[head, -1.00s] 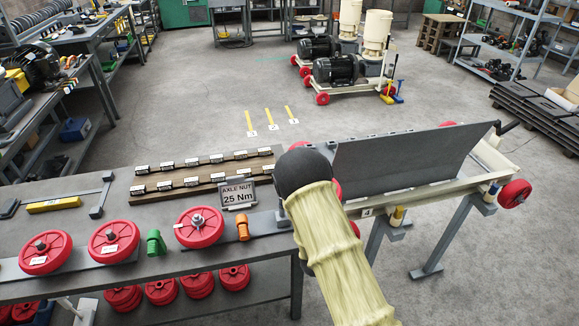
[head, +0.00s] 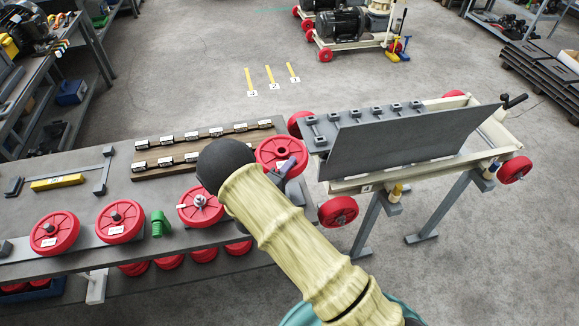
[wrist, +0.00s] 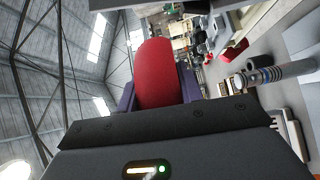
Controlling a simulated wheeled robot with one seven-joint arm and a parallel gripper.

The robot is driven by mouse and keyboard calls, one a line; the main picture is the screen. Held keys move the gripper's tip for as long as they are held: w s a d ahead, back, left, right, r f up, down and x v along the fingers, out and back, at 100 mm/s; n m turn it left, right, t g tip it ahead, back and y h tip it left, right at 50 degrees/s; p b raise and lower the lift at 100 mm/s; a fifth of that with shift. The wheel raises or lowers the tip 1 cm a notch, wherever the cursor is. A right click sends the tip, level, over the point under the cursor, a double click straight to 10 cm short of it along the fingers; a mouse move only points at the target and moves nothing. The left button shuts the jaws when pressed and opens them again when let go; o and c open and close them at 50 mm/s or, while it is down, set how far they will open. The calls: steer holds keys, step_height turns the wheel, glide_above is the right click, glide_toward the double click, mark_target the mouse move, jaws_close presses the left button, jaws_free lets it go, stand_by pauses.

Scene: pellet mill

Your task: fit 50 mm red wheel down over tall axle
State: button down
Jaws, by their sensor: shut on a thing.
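My gripper (head: 285,170) is shut on a red wheel (head: 281,153), which is held in the air at the right end of the grey bench. In the wrist view the red wheel (wrist: 157,75) stands edge-on between purple fingers (wrist: 188,82). Three more red wheels lie flat on the bench: a left one (head: 55,232), a middle one (head: 120,221) and a right one (head: 200,206). Dark stubs show in the left two hubs and a metal stud in the right one. I cannot tell which is the tall axle; my arm hides part of the bench.
A green part (head: 160,223) stands between the middle and right wheels. A wooden board (head: 210,148) with labelled pieces lies behind them. A cart with a grey panel (head: 400,145) and red wheels stands on trestles at the right.

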steer(key=shift+f+b, duration=2.4)
steer(key=shift+f, duration=0.5)
steer(key=shift+s+f+b, duration=0.1)
steer(key=shift+f+b, duration=0.2)
steer(key=shift+f, duration=0.1)
steer(key=shift+f+b, duration=0.4)
steer(key=shift+s+r, duration=0.1)
